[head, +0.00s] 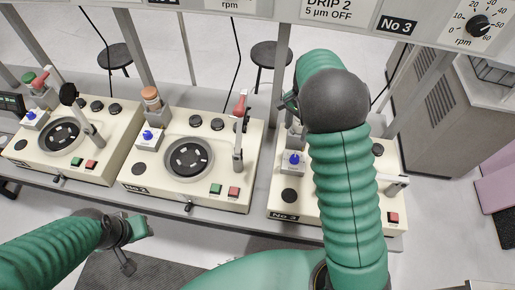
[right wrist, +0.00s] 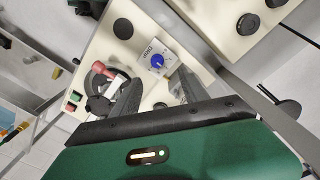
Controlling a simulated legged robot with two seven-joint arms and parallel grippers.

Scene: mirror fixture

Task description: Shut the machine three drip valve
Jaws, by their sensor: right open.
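Machine three (head: 283,205), marked No 3, is the cream unit on the right in the head view. My right arm hides much of it. Its drip valve is a blue knob (head: 295,159) on a small pale block, left of my arm. In the right wrist view, a blue knob (right wrist: 157,61) on a block marked DRIP lies just beyond my right gripper (right wrist: 158,88). The fingers are apart and empty, with the knob roughly between them in the picture; contact is not visible. My left gripper (head: 131,229) is low at left, away from the machines; its jaw opening is unclear.
Machine two (head: 133,187) and another similar machine (head: 75,160) stand to the left on the same bench. An overhead panel (head: 405,26) carries signs and a dial. Stools (head: 271,53) stand behind. A raised lever (head: 239,130) stands on machine two.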

